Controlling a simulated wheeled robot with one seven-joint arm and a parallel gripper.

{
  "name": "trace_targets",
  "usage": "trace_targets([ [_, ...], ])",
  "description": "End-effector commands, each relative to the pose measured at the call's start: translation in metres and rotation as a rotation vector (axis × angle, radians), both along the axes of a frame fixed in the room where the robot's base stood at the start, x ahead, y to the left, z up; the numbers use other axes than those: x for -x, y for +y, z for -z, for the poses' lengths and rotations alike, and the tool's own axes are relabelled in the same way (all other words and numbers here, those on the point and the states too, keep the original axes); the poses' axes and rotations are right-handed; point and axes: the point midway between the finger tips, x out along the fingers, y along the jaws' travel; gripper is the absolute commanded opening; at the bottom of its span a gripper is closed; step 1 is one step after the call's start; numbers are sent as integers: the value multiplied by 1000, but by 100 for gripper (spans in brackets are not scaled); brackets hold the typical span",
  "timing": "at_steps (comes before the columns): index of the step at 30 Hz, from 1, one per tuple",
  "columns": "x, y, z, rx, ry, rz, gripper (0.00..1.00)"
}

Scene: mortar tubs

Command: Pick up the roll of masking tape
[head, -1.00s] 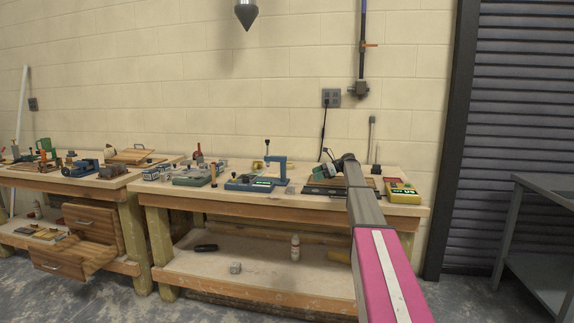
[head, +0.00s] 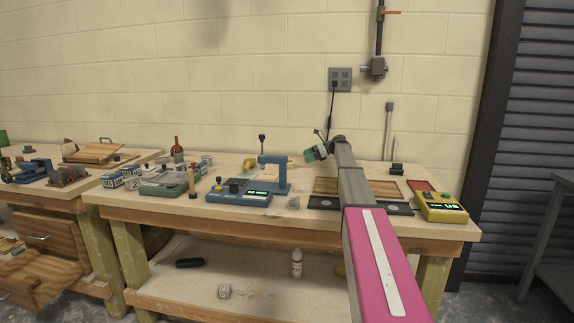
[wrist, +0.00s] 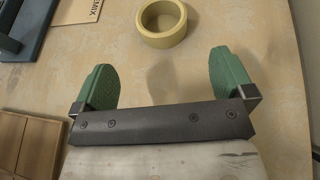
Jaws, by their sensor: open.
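The roll of masking tape (wrist: 163,42) is a pale yellow ring lying flat on the bench top, at the top middle of the wrist view. My gripper (wrist: 164,72) is open, its two green fingers apart with nothing between them. The roll lies just beyond the fingertips, roughly centred between them and not touched. In the head view my gripper (head: 316,152) is over the back of the bench, pointing left.
A blue press (head: 274,172) stands left of my gripper, with a printed card (wrist: 78,10) beside it. A wooden tray (wrist: 25,143) lies at lower left in the wrist view. A yellow box (head: 441,207) sits at the bench's right end. The wall is close behind.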

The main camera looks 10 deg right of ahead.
Motion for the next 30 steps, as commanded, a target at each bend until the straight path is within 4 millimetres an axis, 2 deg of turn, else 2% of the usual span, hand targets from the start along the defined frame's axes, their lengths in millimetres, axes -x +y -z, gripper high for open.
trace_targets([
  [9, -5, 40, 16, 0, 0, -1, 100],
  [17, -9, 56, 21, 0, 0, 0, 100],
  [25, -16, 91, 32, 0, 0, -1, 100],
  [30, -17, 96, 34, 0, 0, 0, 100],
])
